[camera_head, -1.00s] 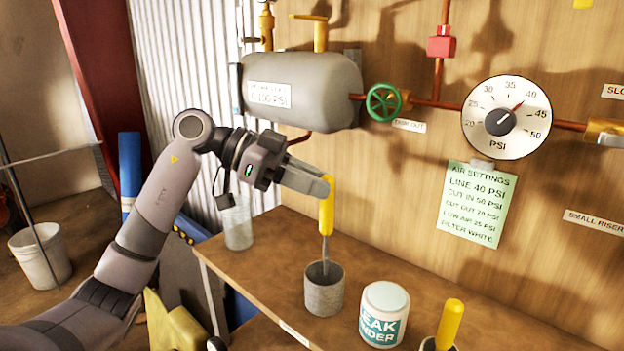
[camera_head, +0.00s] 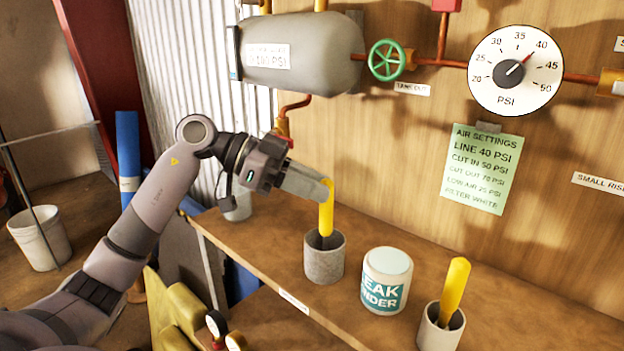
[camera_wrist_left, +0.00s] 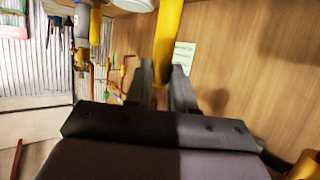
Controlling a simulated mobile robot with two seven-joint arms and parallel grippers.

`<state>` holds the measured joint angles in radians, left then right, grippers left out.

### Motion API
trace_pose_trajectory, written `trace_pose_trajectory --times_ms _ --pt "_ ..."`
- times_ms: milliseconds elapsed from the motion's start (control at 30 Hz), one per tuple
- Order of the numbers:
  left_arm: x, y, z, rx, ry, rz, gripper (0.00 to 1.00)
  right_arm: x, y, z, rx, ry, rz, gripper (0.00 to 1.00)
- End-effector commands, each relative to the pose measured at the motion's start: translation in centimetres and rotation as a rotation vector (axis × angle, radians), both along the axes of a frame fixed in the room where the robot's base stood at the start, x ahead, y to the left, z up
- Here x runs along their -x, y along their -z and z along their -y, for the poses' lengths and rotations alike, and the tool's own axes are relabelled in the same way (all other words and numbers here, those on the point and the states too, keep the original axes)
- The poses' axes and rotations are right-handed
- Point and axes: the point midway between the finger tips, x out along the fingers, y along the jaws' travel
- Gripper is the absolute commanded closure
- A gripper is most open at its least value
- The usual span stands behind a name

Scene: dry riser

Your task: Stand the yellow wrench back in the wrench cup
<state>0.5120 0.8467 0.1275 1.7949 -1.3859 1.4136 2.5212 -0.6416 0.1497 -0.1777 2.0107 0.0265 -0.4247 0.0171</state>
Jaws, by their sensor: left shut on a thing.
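The yellow wrench (camera_head: 326,212) stands upright with its lower end inside the grey wrench cup (camera_head: 324,262) on the wooden shelf. My left gripper (camera_head: 325,190) is shut on the upper part of its yellow handle, above the cup's rim. The wrench's lower tip is hidden inside the cup, so I cannot tell whether it touches the bottom. In the left wrist view the yellow handle (camera_wrist_left: 168,40) runs between the two fingers. My right gripper is not in view.
A white tub (camera_head: 386,280) stands just right of the cup. Further right, a second cup (camera_head: 440,328) holds another yellow-handled tool (camera_head: 454,288). A clear jar (camera_head: 236,204) stands behind my left gripper. The tank (camera_head: 300,55), green valve (camera_head: 386,60) and gauge (camera_head: 515,70) are on the wall.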

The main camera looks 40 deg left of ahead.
Motion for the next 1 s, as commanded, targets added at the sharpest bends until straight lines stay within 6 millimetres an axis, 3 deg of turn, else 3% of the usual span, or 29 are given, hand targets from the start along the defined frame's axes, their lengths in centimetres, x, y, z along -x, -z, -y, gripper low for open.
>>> trace_pose_trajectory --times_ms 400,433,500,533,833,1000 --pt "0.0 0.3 0.0 0.000 0.000 0.001 1.00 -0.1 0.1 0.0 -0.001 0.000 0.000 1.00" --pt "0.0 0.3 0.0 0.000 0.000 0.001 0.73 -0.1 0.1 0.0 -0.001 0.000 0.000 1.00" --pt "0.0 0.3 0.0 0.000 0.000 0.001 0.51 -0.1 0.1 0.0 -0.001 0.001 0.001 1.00" --pt "0.0 0.3 0.0 0.000 0.000 0.001 0.47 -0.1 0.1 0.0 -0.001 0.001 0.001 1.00" --pt "0.1 0.4 -0.1 -0.002 0.000 -0.001 0.47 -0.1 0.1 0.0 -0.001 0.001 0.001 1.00" --pt "0.9 -0.2 -1.6 -0.004 -0.003 -0.001 0.47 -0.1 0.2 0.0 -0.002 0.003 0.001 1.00"
